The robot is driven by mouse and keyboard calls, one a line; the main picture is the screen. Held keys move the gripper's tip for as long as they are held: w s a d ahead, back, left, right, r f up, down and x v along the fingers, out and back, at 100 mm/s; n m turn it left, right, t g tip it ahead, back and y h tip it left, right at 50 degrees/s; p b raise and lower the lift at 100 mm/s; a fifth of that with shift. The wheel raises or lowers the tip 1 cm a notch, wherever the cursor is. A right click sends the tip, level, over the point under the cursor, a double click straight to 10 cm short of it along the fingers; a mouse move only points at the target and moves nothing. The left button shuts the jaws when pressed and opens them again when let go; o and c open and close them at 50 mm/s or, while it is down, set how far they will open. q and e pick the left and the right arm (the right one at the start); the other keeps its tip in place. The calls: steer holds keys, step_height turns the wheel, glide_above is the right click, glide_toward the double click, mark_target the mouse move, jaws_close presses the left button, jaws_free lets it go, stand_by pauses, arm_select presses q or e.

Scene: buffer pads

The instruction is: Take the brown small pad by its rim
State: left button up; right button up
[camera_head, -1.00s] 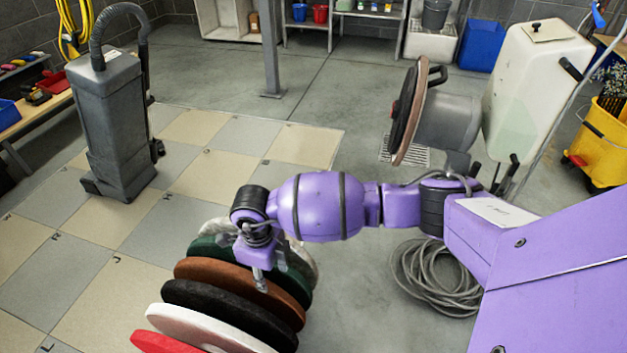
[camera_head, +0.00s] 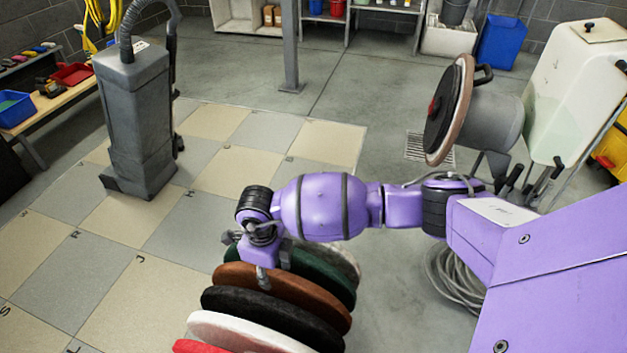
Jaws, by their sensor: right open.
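The brown pad (camera_head: 312,303) stands on edge in a row of upright round pads at the bottom centre, between a black pad (camera_head: 262,318) in front and a dark green pad (camera_head: 335,285) behind. My right gripper (camera_head: 270,268) comes down from above onto its upper rim, left of the middle. The gripper is open. One finger shows in front of the brown rim; the other is mostly hidden behind it, towards the green pad. I cannot tell whether either finger touches the pad. My left gripper is not in view.
White (camera_head: 240,333) and red (camera_head: 200,346) pads stand nearest, and a pale pad (camera_head: 345,262) stands behind the green one. A floor machine (camera_head: 490,115) with a tilted disc is at the right. A grey upright machine (camera_head: 135,120) stands left on checkered tiles. Coiled cable (camera_head: 455,275) lies near my arm.

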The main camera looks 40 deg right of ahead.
step_height(320, 180, down, 6)
steer(key=shift+s+d+r+b, duration=0.1)
steer(key=shift+d+r+b, duration=0.1)
steer(key=shift+b, duration=0.75)
steer(key=shift+r, duration=0.1)
jaws_close()
steer(key=shift+a+r, duration=0.1)
